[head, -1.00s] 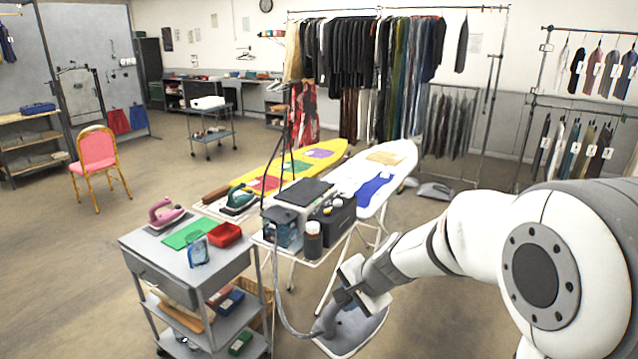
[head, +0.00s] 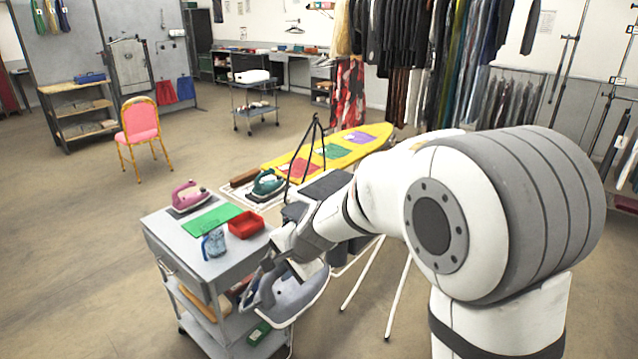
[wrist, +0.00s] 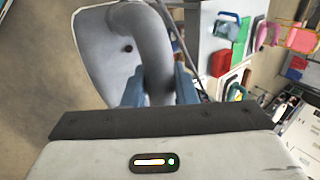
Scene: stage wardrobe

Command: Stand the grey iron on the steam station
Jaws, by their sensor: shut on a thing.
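The grey iron (head: 292,292) is held by its handle in my gripper (wrist: 158,88), beside the front right corner of the trolley. It is tilted, with its pale soleplate edge showing. In the wrist view the curved grey handle (wrist: 153,45) runs between the two blue fingers, in front of the broad plate (wrist: 97,45). The fingertips are hard to see in the head view. What looks like the steam station, a dark flat-topped unit (head: 327,184), stands at the near end of the ironing boards. My arm hides much of it.
The grey trolley (head: 213,268) carries a pink iron (head: 187,195), a green mat (head: 212,219), a red tray (head: 246,225) and a blue jug (head: 214,244). A teal iron (head: 266,184) rests by the yellow board (head: 345,148). A black stand rises near the station. Floor at left is open.

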